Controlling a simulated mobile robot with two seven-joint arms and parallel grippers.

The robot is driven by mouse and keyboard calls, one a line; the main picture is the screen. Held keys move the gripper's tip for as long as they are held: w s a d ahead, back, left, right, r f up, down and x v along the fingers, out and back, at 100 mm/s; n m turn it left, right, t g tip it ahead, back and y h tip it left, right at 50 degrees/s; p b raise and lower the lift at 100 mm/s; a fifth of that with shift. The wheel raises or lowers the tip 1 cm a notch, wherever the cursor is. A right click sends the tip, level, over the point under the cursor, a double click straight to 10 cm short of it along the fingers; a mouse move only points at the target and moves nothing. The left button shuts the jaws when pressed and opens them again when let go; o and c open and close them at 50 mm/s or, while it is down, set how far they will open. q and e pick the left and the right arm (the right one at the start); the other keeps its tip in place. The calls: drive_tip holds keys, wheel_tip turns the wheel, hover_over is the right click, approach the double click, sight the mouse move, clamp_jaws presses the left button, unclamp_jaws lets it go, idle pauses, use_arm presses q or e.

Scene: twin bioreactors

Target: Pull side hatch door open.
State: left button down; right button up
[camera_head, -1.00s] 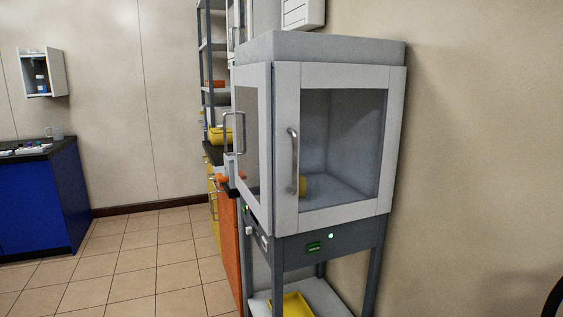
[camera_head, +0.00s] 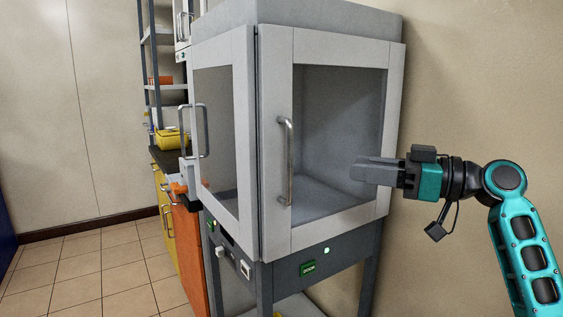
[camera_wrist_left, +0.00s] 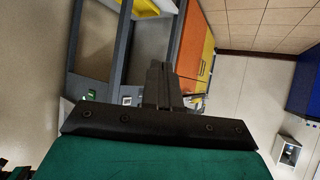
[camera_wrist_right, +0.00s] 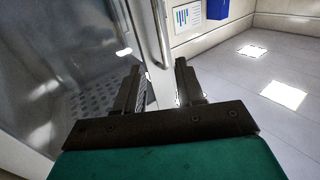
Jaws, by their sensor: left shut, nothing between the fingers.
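A grey cabinet has two glazed, white-framed doors on its adjoining faces, both closed. The right-face door (camera_head: 276,100) has a vertical metal handle (camera_head: 285,160) near its left edge. The left-face door (camera_head: 239,150) has its own handle (camera_head: 202,130). My right gripper (camera_head: 354,171) is in front of the right-face glass, fingers pointing left toward that door's handle, apart from it. In the right wrist view its fingers (camera_wrist_right: 158,82) are spread and empty, with a handle (camera_wrist_right: 162,35) ahead. My left gripper (camera_wrist_left: 157,78) is shut and empty, seen only in the left wrist view.
The cabinet stands on a dark frame with a green display (camera_head: 308,268). A counter with orange and yellow fronts (camera_head: 187,240) and a yellow box (camera_head: 171,139) is left of it. The beige wall (camera_head: 460,80) is close on the right. Tiled floor (camera_head: 90,265) is open at left.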

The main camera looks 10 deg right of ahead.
sight(298, 160)
drive_tip(key=p+x, duration=0.1)
drive_tip(key=x, duration=1.1)
drive_tip(key=shift+w+a, duration=0.15)
drive_tip(key=shift+a, duration=0.1)
clamp_jaws()
